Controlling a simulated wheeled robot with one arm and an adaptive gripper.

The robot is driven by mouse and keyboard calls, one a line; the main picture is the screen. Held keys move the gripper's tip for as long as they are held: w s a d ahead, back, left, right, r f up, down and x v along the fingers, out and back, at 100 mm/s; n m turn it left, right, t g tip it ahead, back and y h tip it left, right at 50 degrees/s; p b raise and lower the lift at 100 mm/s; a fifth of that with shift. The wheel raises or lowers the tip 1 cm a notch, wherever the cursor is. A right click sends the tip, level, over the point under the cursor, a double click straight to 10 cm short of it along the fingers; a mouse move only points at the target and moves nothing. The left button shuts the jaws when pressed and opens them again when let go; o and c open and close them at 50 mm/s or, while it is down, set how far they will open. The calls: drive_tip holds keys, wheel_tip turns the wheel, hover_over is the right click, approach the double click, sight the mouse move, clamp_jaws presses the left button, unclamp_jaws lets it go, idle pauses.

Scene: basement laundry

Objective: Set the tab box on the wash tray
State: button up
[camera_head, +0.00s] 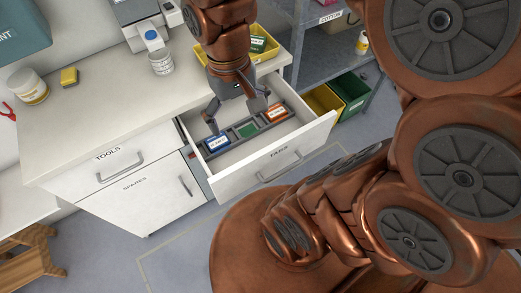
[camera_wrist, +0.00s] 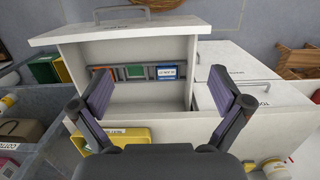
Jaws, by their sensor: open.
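The drawer (camera_head: 245,172) is pulled open and holds a dark divided rack. In the rack are a blue box with a white label (camera_head: 216,143), a green box (camera_head: 248,130) and an orange box with a white label (camera_head: 276,114). The labels are too small to tell which is the tab box. A yellow tray (camera_wrist: 138,137), possibly the wash tray, sits on the counter behind the drawer, partly hidden by my arm in the head view. My gripper (camera_head: 236,112) is open and empty above the drawer, pointing down; the boxes show between its fingers (camera_wrist: 155,92) in the wrist view.
A white counter (camera_head: 100,95) holds a tub (camera_head: 28,86), a yellow block (camera_head: 69,77) and a dispenser with a jar (camera_head: 161,62). The closed tools drawer (camera_head: 110,160) is left of the open one. Grey shelving (camera_head: 318,60) and yellow and green bins (camera_head: 348,88) stand right.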

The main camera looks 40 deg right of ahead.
drive_tip(key=s+f+n, duration=0.1)
drive_tip(key=s+f, duration=0.2)
drive_tip(key=s, duration=0.5)
drive_tip(key=shift+a+f, duration=0.2)
drive_tip(key=shift+a, duration=0.15)
idle(0.8)
